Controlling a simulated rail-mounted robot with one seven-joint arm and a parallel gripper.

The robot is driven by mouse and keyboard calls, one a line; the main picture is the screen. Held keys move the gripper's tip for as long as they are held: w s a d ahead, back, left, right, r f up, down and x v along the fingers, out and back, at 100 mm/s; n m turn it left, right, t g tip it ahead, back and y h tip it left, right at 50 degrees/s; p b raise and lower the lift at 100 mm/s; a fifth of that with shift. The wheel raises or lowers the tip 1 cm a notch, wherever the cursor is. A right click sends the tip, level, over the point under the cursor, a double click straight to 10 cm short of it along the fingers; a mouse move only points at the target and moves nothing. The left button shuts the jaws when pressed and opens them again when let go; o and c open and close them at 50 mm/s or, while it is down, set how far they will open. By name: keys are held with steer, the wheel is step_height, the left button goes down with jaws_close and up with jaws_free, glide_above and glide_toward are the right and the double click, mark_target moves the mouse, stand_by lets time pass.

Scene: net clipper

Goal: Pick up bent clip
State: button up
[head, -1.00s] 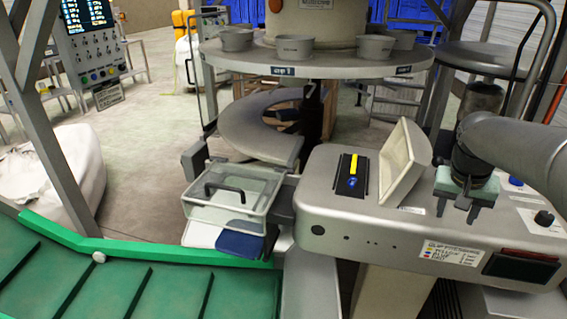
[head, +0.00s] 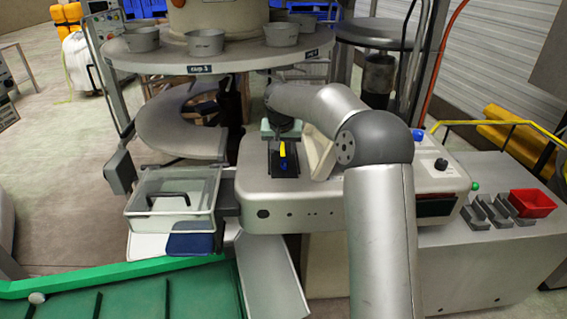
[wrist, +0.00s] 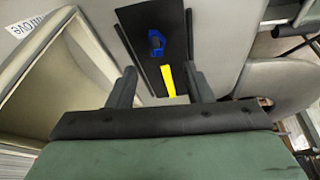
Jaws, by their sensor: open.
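A blue bent piece (head: 283,165), which looks like the clip, lies on a black strip (head: 291,172) on top of the grey machine. A yellow strip (head: 282,149) lies in line with it on the same black strip. In the wrist view the blue piece (wrist: 157,42) is a small open loop, and the yellow strip (wrist: 167,80) lies nearer to me. My gripper (wrist: 160,68) is open and empty. Its fingers are on either side of the yellow strip's line, and the blue piece is beyond the fingertips. In the head view my gripper's fingertips are not clear.
A raised beige lid (head: 320,152) stands right beside the black strip, close to my gripper. A clear bin (head: 172,198) is at left of the machine (head: 300,205). A round table with bowls (head: 205,62) is behind. A red tray (head: 533,203) is at right.

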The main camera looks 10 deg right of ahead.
mark_target(285, 160)
steer(key=shift+w+d+p+x, duration=0.15)
steer(key=shift+p+x, duration=0.25)
steer(key=shift+x, duration=1.35)
steer(key=shift+w+d+p+x, duration=0.15)
steer(key=shift+p+x, duration=0.25)
steer(key=shift+x, duration=1.35)
steer(key=shift+r, duration=0.15)
jaws_close()
